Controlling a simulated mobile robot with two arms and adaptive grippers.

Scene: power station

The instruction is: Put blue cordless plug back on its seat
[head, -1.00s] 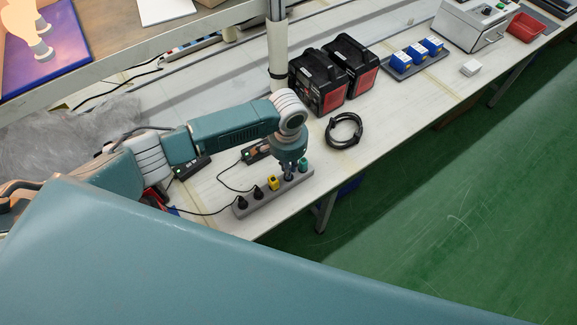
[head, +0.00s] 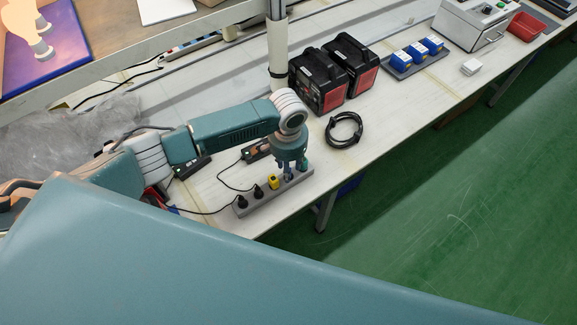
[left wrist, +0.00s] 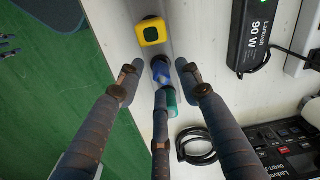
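The grey socket strip (head: 256,203) lies near the table's front edge. The blue plug (left wrist: 162,72) is on the strip's line between the yellow plug (left wrist: 152,31) and the green plug (left wrist: 171,102); its base is hidden, so I cannot tell how deep it sits. My left gripper (head: 293,172) points down over the strip's right end. In the left wrist view its fingers are spread around the blue plug, with visible gaps at the two side fingers. The yellow plug also shows in the head view (head: 273,182). My right gripper is out of view.
Two black plugs with cables stand on the strip's left part. A coiled black cable (head: 344,129) and two black-and-red power units (head: 318,82) are farther right and back. A black adapter (left wrist: 252,35) lies beside the strip. The green floor starts past the table edge.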

